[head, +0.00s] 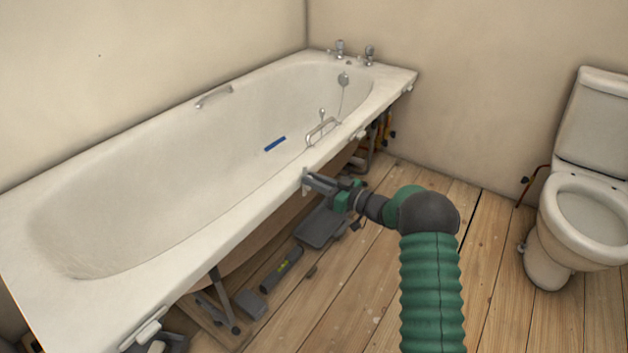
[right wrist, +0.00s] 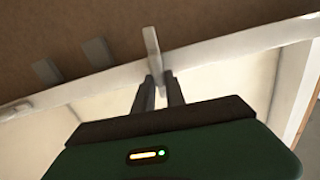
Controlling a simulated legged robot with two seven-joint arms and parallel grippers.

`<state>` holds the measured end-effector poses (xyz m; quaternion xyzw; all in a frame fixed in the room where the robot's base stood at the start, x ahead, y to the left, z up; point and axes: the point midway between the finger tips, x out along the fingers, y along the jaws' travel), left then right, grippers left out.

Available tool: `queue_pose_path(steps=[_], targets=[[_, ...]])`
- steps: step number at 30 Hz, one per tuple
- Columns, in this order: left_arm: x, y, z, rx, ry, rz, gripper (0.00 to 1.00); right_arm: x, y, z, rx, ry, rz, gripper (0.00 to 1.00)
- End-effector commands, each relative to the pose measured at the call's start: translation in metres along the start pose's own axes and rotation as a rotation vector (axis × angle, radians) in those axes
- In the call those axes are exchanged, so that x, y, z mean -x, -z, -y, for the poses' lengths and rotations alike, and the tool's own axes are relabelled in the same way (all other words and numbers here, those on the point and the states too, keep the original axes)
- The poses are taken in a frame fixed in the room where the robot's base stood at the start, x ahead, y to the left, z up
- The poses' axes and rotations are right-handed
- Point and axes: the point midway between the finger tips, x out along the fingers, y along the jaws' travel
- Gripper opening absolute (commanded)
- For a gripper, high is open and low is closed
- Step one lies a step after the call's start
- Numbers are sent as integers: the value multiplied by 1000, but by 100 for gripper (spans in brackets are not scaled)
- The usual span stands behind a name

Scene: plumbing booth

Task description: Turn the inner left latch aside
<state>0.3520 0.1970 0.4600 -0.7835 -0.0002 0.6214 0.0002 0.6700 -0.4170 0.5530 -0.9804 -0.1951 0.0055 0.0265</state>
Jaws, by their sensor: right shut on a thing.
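The bath (head: 235,190) stands along the left wall, its front side open below the rim. A small pale latch (head: 304,175) sits at the middle of the front rim. My right gripper (head: 309,178) reaches it from the floor side and is shut on it. In the right wrist view the latch (right wrist: 151,45) stands as a narrow upright tab across the pale rim strip. My right gripper (right wrist: 160,84) has its two fingers on either side of the tab's lower end. My left gripper is not in view.
Other small white fittings sit on the front rim, one at the near end (head: 147,330) and one farther right (head: 360,134). A grey tray (head: 320,228) and a dark level-like tool (head: 281,270) lie beneath the bath edge.

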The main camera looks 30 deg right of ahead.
Motion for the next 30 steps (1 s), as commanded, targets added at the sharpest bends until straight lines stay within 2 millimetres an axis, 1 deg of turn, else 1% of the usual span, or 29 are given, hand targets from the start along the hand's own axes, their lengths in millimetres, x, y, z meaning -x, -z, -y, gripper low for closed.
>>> queue_pose_path(steps=[1,5,8,15,18,24,30], targets=[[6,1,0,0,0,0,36,0,4,-1,-11,-2,-1,0],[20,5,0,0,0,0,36,0,6,-2,-62,-2,-1,0],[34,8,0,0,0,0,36,0,8,-3,-123,-2,0,0],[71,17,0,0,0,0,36,0,7,-7,-325,-4,0,0],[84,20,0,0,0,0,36,0,6,-9,-419,-4,-1,0],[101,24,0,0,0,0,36,0,2,-13,-608,-5,-2,0],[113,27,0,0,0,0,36,0,-2,-17,-798,-6,-3,0]])
